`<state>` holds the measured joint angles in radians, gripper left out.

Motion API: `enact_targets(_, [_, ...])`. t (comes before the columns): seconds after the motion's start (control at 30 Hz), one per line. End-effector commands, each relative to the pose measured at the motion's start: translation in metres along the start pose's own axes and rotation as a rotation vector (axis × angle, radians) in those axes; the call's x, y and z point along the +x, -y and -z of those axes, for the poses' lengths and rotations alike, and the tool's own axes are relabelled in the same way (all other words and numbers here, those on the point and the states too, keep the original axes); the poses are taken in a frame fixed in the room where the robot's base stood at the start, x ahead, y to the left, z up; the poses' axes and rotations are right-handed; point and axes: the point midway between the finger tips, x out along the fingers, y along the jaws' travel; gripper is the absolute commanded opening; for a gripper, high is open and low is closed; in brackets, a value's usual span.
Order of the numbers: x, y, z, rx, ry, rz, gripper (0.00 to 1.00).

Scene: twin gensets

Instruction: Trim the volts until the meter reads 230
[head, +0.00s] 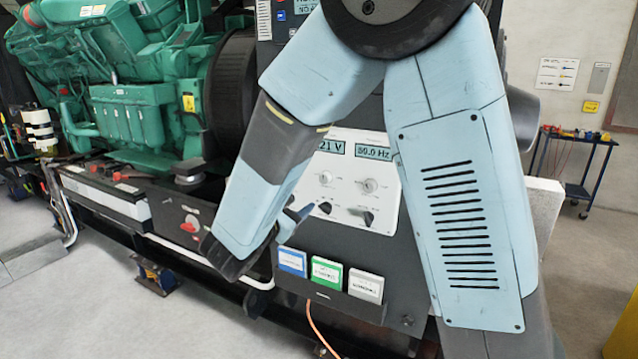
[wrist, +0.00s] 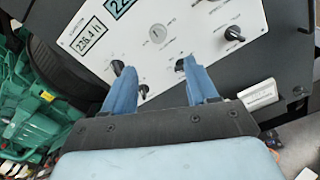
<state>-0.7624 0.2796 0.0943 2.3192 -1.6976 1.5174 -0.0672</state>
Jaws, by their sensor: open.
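Below are two pale knobs (head: 325,178) (head: 369,185) and two black knobs (head: 326,208) (head: 367,216). My gripper (wrist: 158,66) is open in the wrist view, its blue fingers spread over the panel. One black knob (wrist: 118,67) is by the left fingertip, another (wrist: 181,65) by the right fingertip. A small knob (wrist: 143,90) shows between the fingers. I cannot tell whether anything touches.
Blue, green and white card holders (head: 327,273) stick out below the panel. A green engine (head: 135,105) stands at the left, with a red switch (head: 190,224) on the frame beside my arm. A blue trolley (head: 580,160) stands at the back right.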

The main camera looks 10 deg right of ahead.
Motion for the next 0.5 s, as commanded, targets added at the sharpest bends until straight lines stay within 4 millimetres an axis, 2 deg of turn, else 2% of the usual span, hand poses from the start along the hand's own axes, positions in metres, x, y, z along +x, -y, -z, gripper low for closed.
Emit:
enact_targets(0.17, [0.009, -0.003, 0.003, -0.006, 0.002, -0.014, 0.58])
enact_targets(0.5, [0.066, -0.003, 0.002, -0.005, 0.002, -0.011, 0.58])
